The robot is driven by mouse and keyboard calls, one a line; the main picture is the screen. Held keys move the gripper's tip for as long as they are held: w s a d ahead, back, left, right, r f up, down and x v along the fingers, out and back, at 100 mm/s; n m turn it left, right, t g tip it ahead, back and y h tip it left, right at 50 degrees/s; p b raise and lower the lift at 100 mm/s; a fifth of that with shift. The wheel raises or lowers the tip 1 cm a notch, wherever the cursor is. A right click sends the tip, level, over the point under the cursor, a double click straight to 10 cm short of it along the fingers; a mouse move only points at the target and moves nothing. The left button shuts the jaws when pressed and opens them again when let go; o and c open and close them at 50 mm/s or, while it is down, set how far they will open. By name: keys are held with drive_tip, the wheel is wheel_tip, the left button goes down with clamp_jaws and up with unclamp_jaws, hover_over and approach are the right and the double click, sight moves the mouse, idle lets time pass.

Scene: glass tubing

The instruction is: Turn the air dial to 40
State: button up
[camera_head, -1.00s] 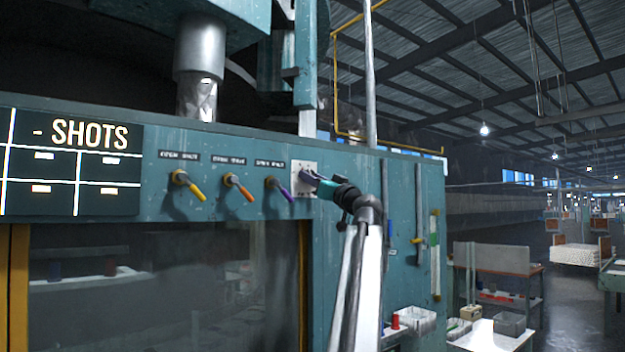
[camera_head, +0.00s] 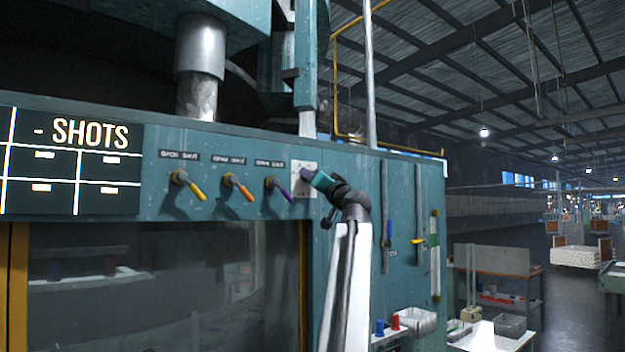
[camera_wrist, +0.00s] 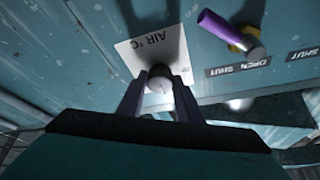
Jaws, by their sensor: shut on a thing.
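The air dial (camera_wrist: 160,82) is a round grey knob on a white plate (camera_wrist: 130,48) lettered "AIR °C", which shows upside down in the wrist view. My gripper (camera_wrist: 160,92) is shut on the dial, with one finger at each side of it. In the head view my gripper (camera_head: 312,178) reaches the white plate (camera_head: 303,167) on the teal panel from the right and covers much of the dial. The scale numbers are too small or hidden to read, so I cannot tell the setting.
A purple-handled lever (camera_head: 279,188) sits close left of the plate, with an orange lever (camera_head: 238,186) and a yellow lever (camera_head: 187,184) further left. The purple lever is also near my fingers in the wrist view (camera_wrist: 222,28). Blue and yellow handled tools hang right of my arm.

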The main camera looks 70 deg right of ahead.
drive_tip(key=shift+a+r+m+g+h+p, duration=0.15)
drive_tip(key=shift+m+g+p, duration=0.35)
drive_tip(key=shift+m+p, duration=0.5)
drive_tip(key=shift+d+m+g+h+p, duration=0.1)
drive_tip(key=shift+m+g+h+p, duration=0.3)
drive_tip(key=shift+m, duration=1)
drive_tip(key=shift+a+r+m+g+h+p, duration=0.1)
drive_tip(key=shift+m+g+p, duration=0.5)
drive_tip(key=shift+m+p, duration=0.5)
drive_tip(key=shift+f+m, duration=0.1)
drive_tip(key=shift+m, duration=0.2)
drive_tip(key=o, duration=1)
drive_tip(key=shift+o, duration=0.2)
drive_tip(key=shift+f, duration=0.1)
drive_tip(key=b+v, duration=0.5)
drive_tip(key=v, duration=0.8)
drive_tip(key=shift+s+a+b, duration=0.25)
drive_tip(key=shift+a+b, duration=0.05)
drive_tip(key=shift+b, duration=0.05)
